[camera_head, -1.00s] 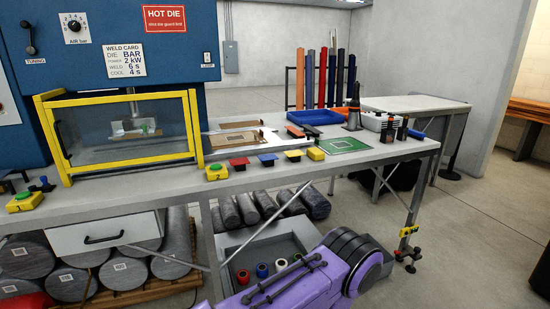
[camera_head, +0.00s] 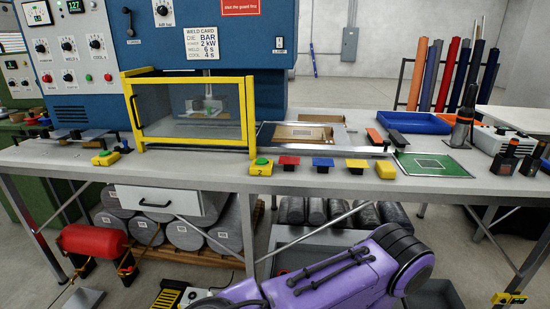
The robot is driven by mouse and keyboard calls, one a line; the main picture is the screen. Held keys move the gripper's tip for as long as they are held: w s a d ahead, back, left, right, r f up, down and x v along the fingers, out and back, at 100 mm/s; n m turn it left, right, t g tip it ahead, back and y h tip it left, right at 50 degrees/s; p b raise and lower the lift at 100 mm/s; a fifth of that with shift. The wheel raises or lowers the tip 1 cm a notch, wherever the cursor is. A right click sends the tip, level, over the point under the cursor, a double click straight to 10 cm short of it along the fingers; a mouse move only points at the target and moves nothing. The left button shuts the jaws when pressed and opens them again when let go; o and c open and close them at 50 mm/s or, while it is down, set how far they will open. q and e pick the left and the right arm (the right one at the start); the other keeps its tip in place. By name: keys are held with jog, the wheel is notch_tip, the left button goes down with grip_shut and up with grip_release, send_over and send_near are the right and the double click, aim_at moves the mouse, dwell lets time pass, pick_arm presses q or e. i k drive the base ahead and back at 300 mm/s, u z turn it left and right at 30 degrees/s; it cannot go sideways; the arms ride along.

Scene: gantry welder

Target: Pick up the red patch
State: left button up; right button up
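A small red patch (camera_head: 289,161) sits on a dark holder at the front edge of the grey workbench (camera_head: 215,172). It is the leftmost of a row, with a blue patch (camera_head: 322,163) and a yellow patch (camera_head: 357,165) to its right. A yellow box with a green button (camera_head: 262,166) stands just left of the red patch. A purple link of my arm shows at the bottom centre, below the bench top and well apart from the patch. Neither of my grippers is in view.
A yellow-framed guard (camera_head: 251,118) of the blue welder stands behind and left of the patches. A blue tray (camera_head: 414,123) and dark bottles stand farther right. A drawer (camera_head: 158,203) is under the bench.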

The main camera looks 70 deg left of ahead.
aim_at(283, 160)
jog(key=u, duration=0.75)
jog(key=i, duration=0.8)
jog(key=u, duration=0.8)
